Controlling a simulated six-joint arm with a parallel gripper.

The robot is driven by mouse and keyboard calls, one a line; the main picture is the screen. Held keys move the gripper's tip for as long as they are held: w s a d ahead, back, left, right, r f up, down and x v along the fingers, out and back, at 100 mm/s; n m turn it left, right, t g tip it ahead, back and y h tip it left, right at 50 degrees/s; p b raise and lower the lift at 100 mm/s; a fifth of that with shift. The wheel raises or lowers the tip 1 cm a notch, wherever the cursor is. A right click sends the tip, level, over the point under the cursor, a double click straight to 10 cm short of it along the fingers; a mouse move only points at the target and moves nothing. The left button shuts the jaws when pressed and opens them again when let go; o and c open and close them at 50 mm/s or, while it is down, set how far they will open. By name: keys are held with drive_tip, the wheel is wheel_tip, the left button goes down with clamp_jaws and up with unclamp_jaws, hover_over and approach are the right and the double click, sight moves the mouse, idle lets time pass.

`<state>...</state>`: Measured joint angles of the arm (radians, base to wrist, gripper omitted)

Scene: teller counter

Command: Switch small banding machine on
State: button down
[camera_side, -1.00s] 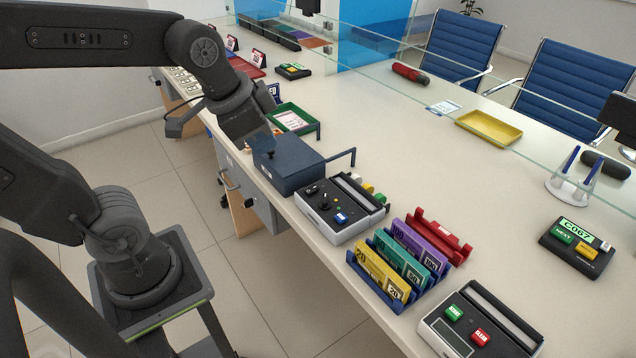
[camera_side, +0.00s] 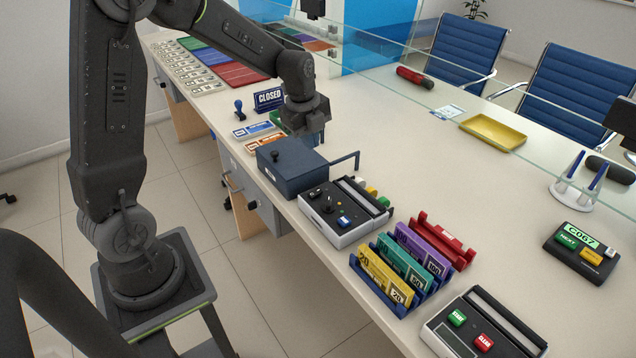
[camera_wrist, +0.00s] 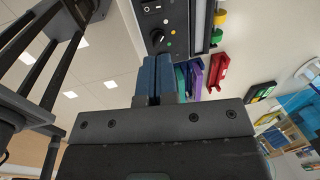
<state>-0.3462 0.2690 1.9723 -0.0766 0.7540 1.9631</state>
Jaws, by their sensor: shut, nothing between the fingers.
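The dark blue box (camera_side: 292,172) with a side arm stands left of the machine. A rack of coloured bands (camera_side: 395,270) and another machine with green and red buttons (camera_side: 470,335) stand to its right. A CLOSED sign (camera_side: 268,97) is near my arm. The counter's middle is clear.

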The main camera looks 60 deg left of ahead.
sight(315, 192)
idle(0.3)
drive_tip(key=f, duration=0.4)
drive_tip(key=w+f, duration=0.1)
drive_tip(key=f, duration=0.4)
drive_tip(key=w+f, duration=0.1)
drive_tip(key=f, duration=0.4)
drive_tip(key=shift+w, duration=0.15)
drive_tip(key=shift+f+g, duration=0.15)
drive_tip(key=shift+g, duration=0.15)
drive_tip(key=shift+s+r, duration=0.2)
drive_tip(key=shift+s, duration=0.55)
